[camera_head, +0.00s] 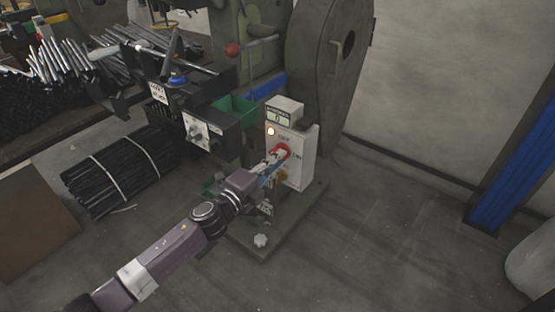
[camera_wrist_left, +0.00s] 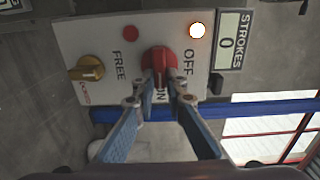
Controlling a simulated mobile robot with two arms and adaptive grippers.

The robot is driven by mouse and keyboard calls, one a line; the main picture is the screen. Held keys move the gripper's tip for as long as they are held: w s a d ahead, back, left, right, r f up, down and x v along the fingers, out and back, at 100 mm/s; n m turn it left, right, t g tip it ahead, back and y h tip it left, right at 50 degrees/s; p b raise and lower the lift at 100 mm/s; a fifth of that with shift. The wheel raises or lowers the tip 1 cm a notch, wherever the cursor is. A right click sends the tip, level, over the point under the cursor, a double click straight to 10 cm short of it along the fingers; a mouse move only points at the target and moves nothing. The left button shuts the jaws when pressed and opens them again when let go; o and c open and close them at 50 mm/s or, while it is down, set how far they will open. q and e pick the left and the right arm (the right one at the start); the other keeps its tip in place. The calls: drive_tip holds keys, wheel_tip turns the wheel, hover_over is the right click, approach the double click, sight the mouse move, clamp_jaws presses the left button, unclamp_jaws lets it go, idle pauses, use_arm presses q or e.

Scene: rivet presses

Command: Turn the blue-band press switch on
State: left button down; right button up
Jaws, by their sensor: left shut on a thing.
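The press (camera_head: 328,50) with a blue band (camera_head: 271,87) has a pale switch box (camera_head: 300,165) on its front. A red rotary switch (camera_head: 281,151) sits on the box, and it shows in the left wrist view (camera_wrist_left: 158,58) beside the OFF and ON labels. My left gripper (camera_head: 274,164) reaches in from the lower left. In the left wrist view my left gripper (camera_wrist_left: 159,88) has its fingers on both sides of the red switch, closed on it. The fingertips partly hide the ON label. A lamp (camera_wrist_left: 197,30) near OFF is lit. My right gripper is out of view.
A yellow knob (camera_wrist_left: 86,68) and a dark red lamp (camera_wrist_left: 131,32) share the panel. A counter (camera_wrist_left: 229,41) reads 0. A grey control box (camera_head: 210,130) stands close left of the switch box. Bundled black rods (camera_head: 120,170) lie on the floor.

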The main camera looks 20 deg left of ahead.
use_arm(q)
drive_tip(key=shift+f, duration=0.1)
idle(0.4)
drive_tip(key=c, duration=2)
unclamp_jaws()
drive_tip(key=shift+o, duration=0.2)
drive_tip(key=v, duration=1.2)
